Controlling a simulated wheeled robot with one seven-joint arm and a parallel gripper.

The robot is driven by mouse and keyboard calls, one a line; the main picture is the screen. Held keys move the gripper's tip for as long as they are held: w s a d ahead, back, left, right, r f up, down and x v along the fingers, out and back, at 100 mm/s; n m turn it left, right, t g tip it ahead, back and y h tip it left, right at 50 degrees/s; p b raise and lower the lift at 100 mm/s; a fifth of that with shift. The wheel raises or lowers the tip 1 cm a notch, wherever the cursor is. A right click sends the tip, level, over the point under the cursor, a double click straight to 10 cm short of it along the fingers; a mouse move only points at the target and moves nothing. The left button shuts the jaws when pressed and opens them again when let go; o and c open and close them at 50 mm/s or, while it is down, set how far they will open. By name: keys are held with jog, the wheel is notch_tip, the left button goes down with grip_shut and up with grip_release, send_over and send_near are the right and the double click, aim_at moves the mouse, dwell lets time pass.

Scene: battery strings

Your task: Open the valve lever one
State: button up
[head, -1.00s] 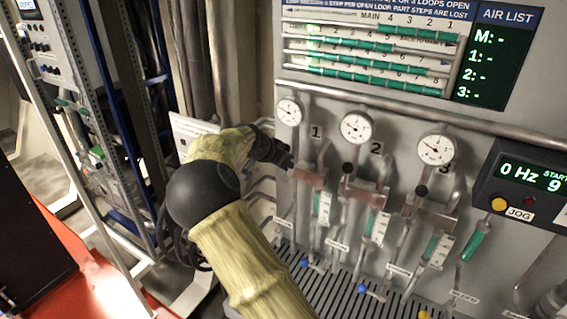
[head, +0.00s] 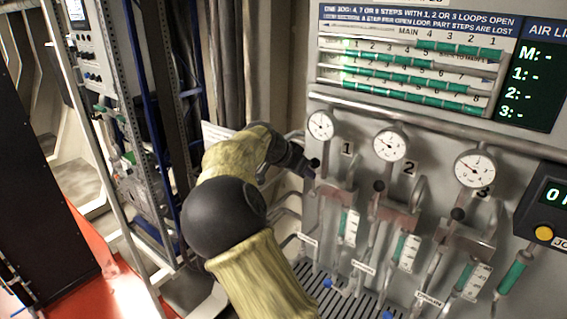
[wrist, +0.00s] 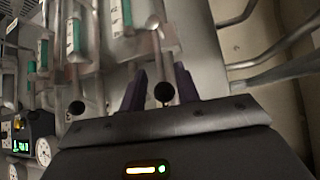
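Valve lever one's black ball knob (head: 314,163) is below the first gauge, left of the "1" label (head: 346,148). My gripper (head: 303,167) is at this knob, on its left side in the head view. In the wrist view, the knob (wrist: 163,92) shows between the two dark fingers of my gripper (wrist: 160,86). The fingers are apart, with gaps visible beside the knob, so the gripper is open around it. The lever's shaft runs up from the knob in the wrist view. The fingertips are hard to make out in the head view.
Lever two's knob (head: 379,186) and lever three's knob (head: 457,214) are to the right. Round gauges (head: 390,145) hang above them. Pipes (wrist: 265,65) run along the wall beside the gripper. A rack (head: 125,140) stands at left.

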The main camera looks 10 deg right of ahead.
jog(key=b+v, duration=0.3)
jog(key=v, duration=0.8)
jog(key=s+d+f+n+g+y+b, duration=0.1)
jog(key=s+d+f+n+y, duration=0.2)
jog(key=f, duration=0.5)
jog(key=s+d+f+n+g+y+b, duration=0.1)
jog(key=s+d+f, duration=0.2)
jog(key=d+f, duration=0.3)
jog(key=s+a+f+n+y, duration=0.1)
jog(key=s+a+f+n, duration=0.1)
jog(key=s+f, duration=0.5)
jog(key=s+a+f+n+y+b, duration=0.1)
jog(key=s+f+n, duration=0.4)
jog(key=s, duration=0.9)
notch_tip(320, 180, down, 2)
jog(key=shift+s+a+f+y+b, duration=0.15)
jog(key=shift+s+a+y+b, duration=0.15)
jog(key=shift+a+y, duration=0.5)
